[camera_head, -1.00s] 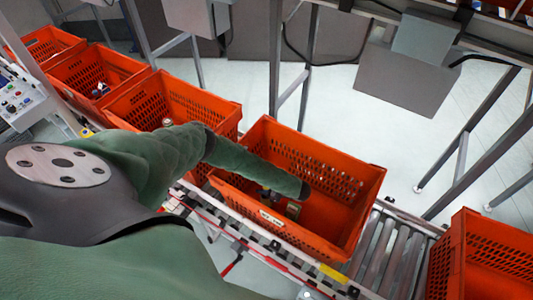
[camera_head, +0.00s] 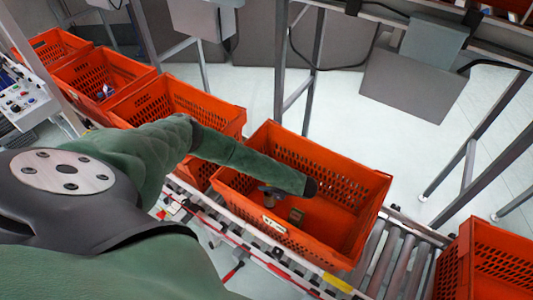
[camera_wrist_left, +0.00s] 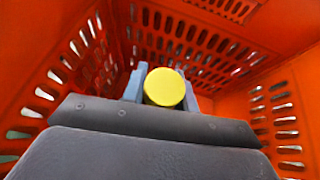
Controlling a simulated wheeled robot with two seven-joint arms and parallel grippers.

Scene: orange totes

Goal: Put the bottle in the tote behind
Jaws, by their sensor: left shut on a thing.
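In the left wrist view, a bottle's round yellow cap (camera_wrist_left: 165,88) sits between the grey fingers of my left gripper (camera_wrist_left: 163,86), which is shut on it. The bottle's body is mostly hidden below the cap. In the head view, my left gripper (camera_head: 270,190) is inside the middle orange tote (camera_head: 345,245), near its front wall, with the bottle (camera_head: 268,201) small and partly hidden under it. Another orange tote (camera_head: 222,112) stands just left of this one, its inside partly covered by my left arm. My right gripper is out of view.
More orange totes stand at the far left (camera_head: 105,75) and at the right edge (camera_head: 490,260). Roller conveyor (camera_head: 395,260) shows between the middle and right totes. Grey frame legs stand behind.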

